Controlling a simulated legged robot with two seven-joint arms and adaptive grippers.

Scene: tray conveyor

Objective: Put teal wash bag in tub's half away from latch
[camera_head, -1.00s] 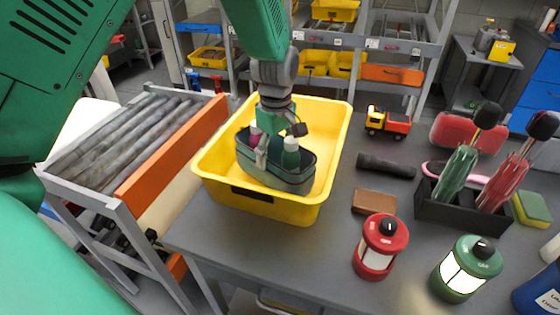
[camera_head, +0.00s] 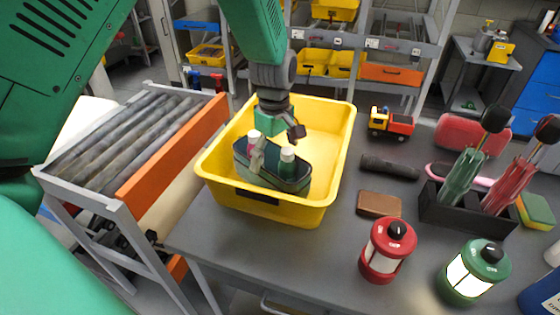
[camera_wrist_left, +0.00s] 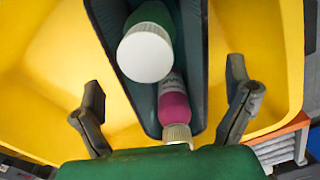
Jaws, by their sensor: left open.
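The teal wash bag (camera_head: 270,172) stands upright inside the yellow tub (camera_head: 328,170), toward its near wall. A green bottle (camera_head: 287,164) and a pink bottle (camera_head: 253,140) with pale caps stick out of it. A dark rectangular piece (camera_head: 257,196), perhaps the latch, is on the tub's near outer wall. My left gripper (camera_head: 278,140) is over the bag, inside the tub. In the left wrist view the gripper (camera_wrist_left: 165,110) is open, its fingers apart on either side of the bag (camera_wrist_left: 195,60). The bag's underside is hidden. My right gripper is not in view.
A roller rack (camera_head: 130,140) with an orange side is left of the tub. Right of it on the grey table are a toy truck (camera_head: 391,124), a dark cylinder (camera_head: 390,167), a brown wallet (camera_head: 379,204), a red lantern (camera_head: 387,248) and a green lantern (camera_head: 473,272).

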